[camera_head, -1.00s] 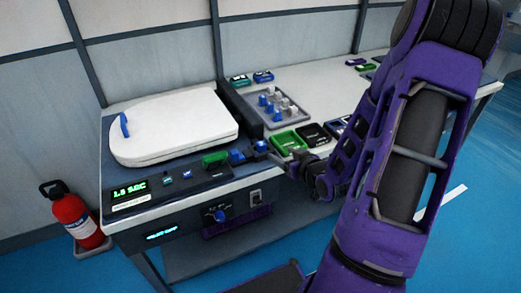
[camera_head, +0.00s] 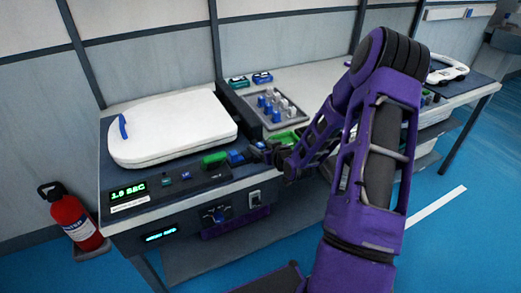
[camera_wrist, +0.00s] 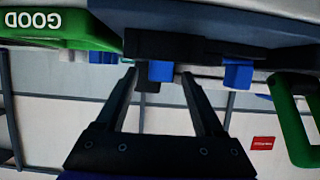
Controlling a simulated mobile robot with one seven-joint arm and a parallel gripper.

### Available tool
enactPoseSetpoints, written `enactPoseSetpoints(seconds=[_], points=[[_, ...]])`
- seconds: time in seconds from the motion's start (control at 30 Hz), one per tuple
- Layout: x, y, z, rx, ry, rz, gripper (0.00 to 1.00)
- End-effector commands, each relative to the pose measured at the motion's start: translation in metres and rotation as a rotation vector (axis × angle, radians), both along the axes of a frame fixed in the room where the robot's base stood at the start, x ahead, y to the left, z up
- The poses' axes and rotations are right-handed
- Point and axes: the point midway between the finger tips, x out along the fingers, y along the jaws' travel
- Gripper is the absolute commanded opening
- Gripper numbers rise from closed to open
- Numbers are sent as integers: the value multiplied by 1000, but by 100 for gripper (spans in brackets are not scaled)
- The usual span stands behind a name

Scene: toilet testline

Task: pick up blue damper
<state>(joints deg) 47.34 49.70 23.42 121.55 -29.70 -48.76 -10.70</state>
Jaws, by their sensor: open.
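Several blue dampers (camera_head: 262,101) stand upright beside pale ones in a grey tray (camera_head: 247,98) on the bench, in the head view. My gripper (camera_head: 262,152) is in front of that tray, near the right end of the console, and apart from the tray's dampers. The wrist view appears upside down. There my gripper (camera_wrist: 160,76) is open, its two dark fingers apart. A blue block (camera_wrist: 160,71) shows between the fingertips; I cannot tell whether it is a damper or how far off it is. Another blue block (camera_wrist: 237,72) shows to the right.
A white toilet seat (camera_head: 172,127) lies on the bench left of the tray. The console (camera_head: 165,195) carries a green part (camera_head: 214,159) and a blue part (camera_head: 237,157). A green bin (camera_head: 285,138) lies close to my gripper. A fire extinguisher (camera_head: 73,216) stands on the floor.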

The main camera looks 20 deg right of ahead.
Motion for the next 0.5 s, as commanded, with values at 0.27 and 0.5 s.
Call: enactPoseSetpoints(seconds=[0.27, 0.5], points=[[0, 0, 0, 0, 0, 0, 56], [0, 0, 0, -1, 0, 0, 12]])
